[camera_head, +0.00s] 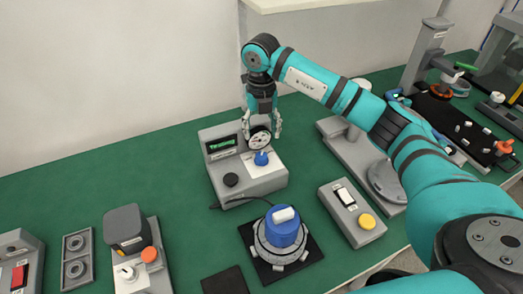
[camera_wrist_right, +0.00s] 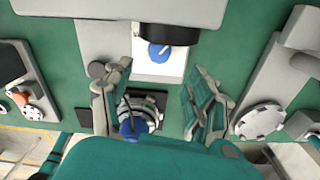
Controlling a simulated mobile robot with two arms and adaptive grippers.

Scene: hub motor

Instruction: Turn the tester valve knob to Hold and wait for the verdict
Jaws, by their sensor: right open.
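The grey tester (camera_head: 243,190) stands on the green bench at the middle of the head view. It has a dark display (camera_head: 221,146) with small green text that I cannot read surely, and a round white gauge (camera_head: 259,139). Its blue valve knob (camera_head: 261,158) sits on a white label plate; the knob also shows in the wrist view (camera_wrist_right: 159,52), with a pale pointer mark. My right gripper (camera_head: 262,132) is open and points down by the gauge, above and behind the knob in the picture. In the wrist view its fingers (camera_wrist_right: 158,98) are spread and empty. My left gripper is out of view.
The hub motor with a blue cap (camera_head: 282,232) sits on a black mat in front of the tester. A grey box with a yellow button (camera_head: 366,221) is to its right. A black knob (camera_head: 231,179) is on the tester's left. Bare bench lies left of the tester.

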